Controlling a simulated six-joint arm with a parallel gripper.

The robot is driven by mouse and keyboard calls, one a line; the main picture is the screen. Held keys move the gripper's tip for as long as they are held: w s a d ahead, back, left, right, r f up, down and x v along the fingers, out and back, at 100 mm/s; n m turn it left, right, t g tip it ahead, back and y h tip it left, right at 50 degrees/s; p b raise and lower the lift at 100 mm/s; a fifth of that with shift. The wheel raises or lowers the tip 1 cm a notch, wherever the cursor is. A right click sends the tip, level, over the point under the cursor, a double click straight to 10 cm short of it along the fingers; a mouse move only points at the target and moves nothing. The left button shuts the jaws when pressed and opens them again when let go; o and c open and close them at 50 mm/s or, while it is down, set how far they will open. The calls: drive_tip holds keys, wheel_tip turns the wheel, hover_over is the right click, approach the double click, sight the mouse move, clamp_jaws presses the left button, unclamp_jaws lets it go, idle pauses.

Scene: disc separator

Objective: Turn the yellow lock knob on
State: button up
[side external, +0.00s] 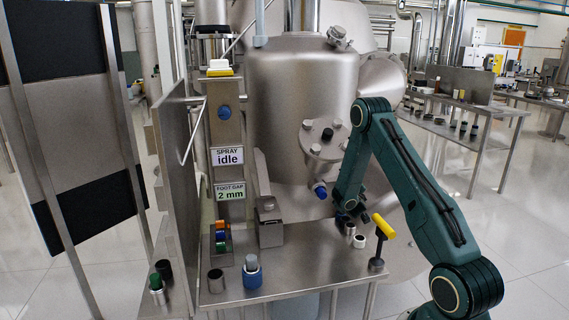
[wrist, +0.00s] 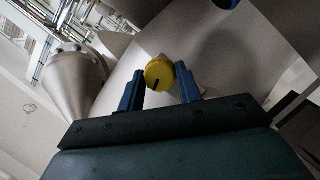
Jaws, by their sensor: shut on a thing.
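The yellow lock knob (wrist: 158,74) shows in the wrist view as a round yellow disc with a short dark mark on its face, in front of a pale block on a smooth metal surface. My gripper (wrist: 160,71) has its two blue fingers on either side of the knob, shut on it. In the side view my gripper (side external: 347,213) is low at the right of the steel vessel, just above the table. The knob cannot be made out there, and the fingertips are partly hidden.
A yellow T-handle (side external: 383,226) stands on the steel table close to my arm. Signs read "SPRAY idle" (side external: 227,157) and "FOOT GAP 2 mm" (side external: 230,191).

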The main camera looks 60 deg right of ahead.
drive_tip(key=shift+m, duration=0.5)
drive_tip(key=o, duration=1)
drive_tip(key=shift+s+a, duration=0.1)
drive_tip(key=shift+a, duration=0.05)
drive_tip(key=shift+s+a+r, duration=0.2)
drive_tip(key=shift+a+r, duration=0.15)
drive_tip(key=shift+r, duration=0.95)
drive_tip(key=shift+s+a+r, duration=0.25)
drive_tip(key=shift+a+r, duration=0.15)
drive_tip(key=shift+r, duration=0.95)
drive_tip(key=shift+s+a+r, duration=0.2)
drive_tip(key=shift+a+r, duration=0.15)
drive_tip(key=shift+r, duration=0.95)
drive_tip(key=shift+y, duration=0.3)
